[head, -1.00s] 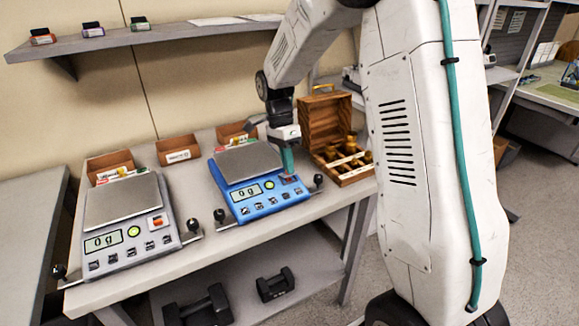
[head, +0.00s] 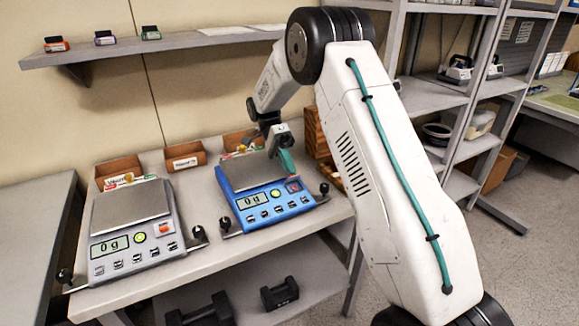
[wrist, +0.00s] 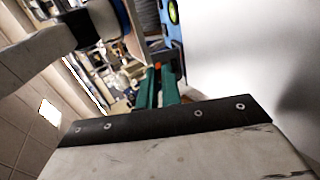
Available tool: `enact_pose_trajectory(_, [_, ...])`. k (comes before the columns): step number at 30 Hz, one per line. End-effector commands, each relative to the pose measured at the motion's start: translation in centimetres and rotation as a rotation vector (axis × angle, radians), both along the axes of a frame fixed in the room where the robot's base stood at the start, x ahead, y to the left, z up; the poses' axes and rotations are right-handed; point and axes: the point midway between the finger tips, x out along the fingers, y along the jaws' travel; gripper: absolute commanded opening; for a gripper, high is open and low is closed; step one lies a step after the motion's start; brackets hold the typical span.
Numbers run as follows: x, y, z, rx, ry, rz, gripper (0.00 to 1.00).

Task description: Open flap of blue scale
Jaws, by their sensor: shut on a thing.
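The blue scale (head: 262,205) stands on the table with its display reading 0 g and a grey plate (head: 249,168) on top. A small red spot (head: 293,187) shows at its right front corner, just below my fingertips. My gripper (head: 290,170), with teal fingers, is low over this corner and tilted. In the wrist view the teal fingers (wrist: 157,88) are close together, with a small red part (wrist: 157,66) at their tips beside the blue scale (wrist: 174,45). The jaws are shut on the flap, which is mostly hidden between the fingers.
A grey scale (head: 132,240) stands to the left. Small open boxes (head: 185,158) line the back of the table. A wooden box (head: 315,133) is partly hidden behind my arm. Dumbbells (head: 280,293) lie on the lower shelf. A wall shelf (head: 180,45) runs above.

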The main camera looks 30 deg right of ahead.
Motion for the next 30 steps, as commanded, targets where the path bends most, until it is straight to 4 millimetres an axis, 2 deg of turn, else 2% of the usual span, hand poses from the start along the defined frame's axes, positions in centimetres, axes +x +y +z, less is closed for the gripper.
enact_pose_trajectory(16, [0.10,0.02,-0.07,0.000,0.022,0.000,0.00])
enact_pose_trajectory(18, [0.10,0.02,-0.06,0.000,0.022,0.000,0.26])
enact_pose_trajectory(19, [0.10,0.02,-0.06,0.000,0.022,0.000,0.28])
enact_pose_trajectory(30, [0.11,0.00,0.53,0.000,0.020,0.000,0.28])
